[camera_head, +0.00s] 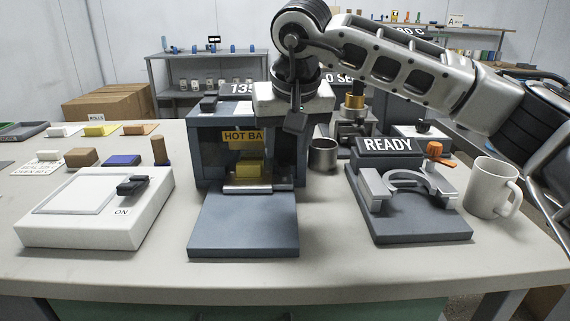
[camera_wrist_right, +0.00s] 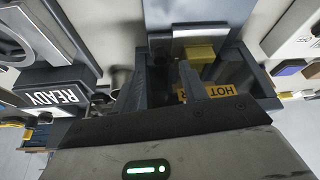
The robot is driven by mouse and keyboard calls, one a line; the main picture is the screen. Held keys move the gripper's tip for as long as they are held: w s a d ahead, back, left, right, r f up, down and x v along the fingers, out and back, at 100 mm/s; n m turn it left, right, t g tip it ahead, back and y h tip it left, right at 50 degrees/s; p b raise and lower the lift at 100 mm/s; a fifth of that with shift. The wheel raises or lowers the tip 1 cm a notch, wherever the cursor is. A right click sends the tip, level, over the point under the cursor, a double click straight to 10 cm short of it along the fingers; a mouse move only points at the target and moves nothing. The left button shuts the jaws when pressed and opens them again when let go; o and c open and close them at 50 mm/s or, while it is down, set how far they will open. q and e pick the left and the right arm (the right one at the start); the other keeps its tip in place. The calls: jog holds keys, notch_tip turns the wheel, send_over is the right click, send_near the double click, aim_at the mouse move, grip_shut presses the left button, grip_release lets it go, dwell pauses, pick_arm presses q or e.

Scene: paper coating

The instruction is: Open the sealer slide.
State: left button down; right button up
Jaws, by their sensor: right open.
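The sealer (camera_head: 205,150) is a blue-grey open-fronted box with a "HOT BA…" label (camera_head: 243,137), partly hidden by my gripper. A yellow block (camera_head: 249,169) sits low in its opening, behind a metal bar (camera_head: 247,187). A flat blue-grey plate (camera_head: 243,228) extends in front. My right gripper (camera_head: 296,122) is open, fingers down, over the right part of the sealer. The yellow block also shows in the right wrist view (camera_wrist_right: 200,53), beyond the finger tips and apart from them. I cannot tell which part is the slide. My left gripper is not in view.
A white box with an "ON" switch (camera_head: 100,225) stands left. A "READY" fixture (camera_head: 420,225), a white mug (camera_head: 490,188) and a metal cup (camera_head: 323,155) stand right. Several small blocks lie at the back left. The table front is clear.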

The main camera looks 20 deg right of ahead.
aim_at(285, 165)
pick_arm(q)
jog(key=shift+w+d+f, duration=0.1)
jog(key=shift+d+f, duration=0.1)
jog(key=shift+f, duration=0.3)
pick_arm(e)
jog(key=shift+x, duration=2.4)
